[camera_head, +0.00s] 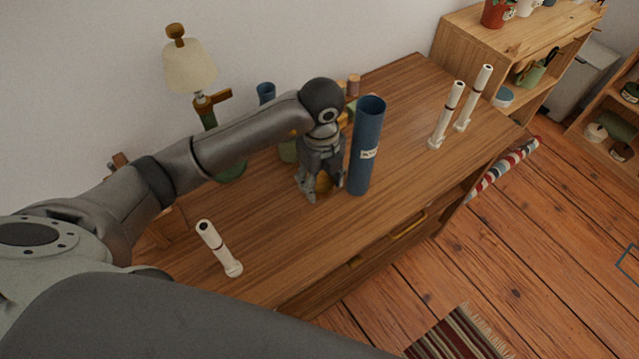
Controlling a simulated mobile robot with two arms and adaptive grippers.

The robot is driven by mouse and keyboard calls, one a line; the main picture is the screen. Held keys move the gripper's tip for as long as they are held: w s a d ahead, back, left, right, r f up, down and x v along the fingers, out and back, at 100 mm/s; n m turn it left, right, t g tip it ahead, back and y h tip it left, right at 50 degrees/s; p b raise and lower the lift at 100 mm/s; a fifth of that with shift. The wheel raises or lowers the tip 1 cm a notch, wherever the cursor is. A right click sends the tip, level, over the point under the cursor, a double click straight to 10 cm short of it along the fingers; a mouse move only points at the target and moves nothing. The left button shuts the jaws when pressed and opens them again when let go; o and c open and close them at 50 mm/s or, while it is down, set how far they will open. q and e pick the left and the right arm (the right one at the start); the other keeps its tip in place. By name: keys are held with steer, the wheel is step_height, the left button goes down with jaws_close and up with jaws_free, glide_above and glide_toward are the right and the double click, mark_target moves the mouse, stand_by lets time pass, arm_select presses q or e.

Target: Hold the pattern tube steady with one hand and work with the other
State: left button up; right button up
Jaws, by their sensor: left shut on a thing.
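The pattern tube, a tall blue open-topped cylinder (364,143) with a small white label, stands upright on the wooden dresser top (270,230). My left gripper (323,187) points down just left of the tube. Its fingers are shut on a small orange-yellow thing (323,181), mostly hidden between them. I cannot tell whether the gripper touches the tube. My right gripper is not in view.
One white post (219,248) stands front left; two more, (446,115) and (473,98), stand at the right. A lamp (190,66) and a smaller blue cup (266,92) are behind my arm.

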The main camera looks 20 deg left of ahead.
mark_target(319, 179)
arm_select(q)
steer(key=shift+w+a+f, duration=0.35)
steer(key=shift+w+f, duration=0.1)
steer(key=shift+f, duration=0.2)
steer(key=shift+w+a+f, duration=0.3)
steer(key=shift+w+f, duration=0.15)
steer(key=shift+f, duration=0.15)
steer(key=shift+w+a+f+p, duration=0.15)
steer(key=shift+f+p, duration=0.3)
steer(key=shift+f, duration=1.3)
steer(key=shift+f, duration=0.2)
steer(key=o, duration=1.1)
steer(key=shift+r, duration=0.1)
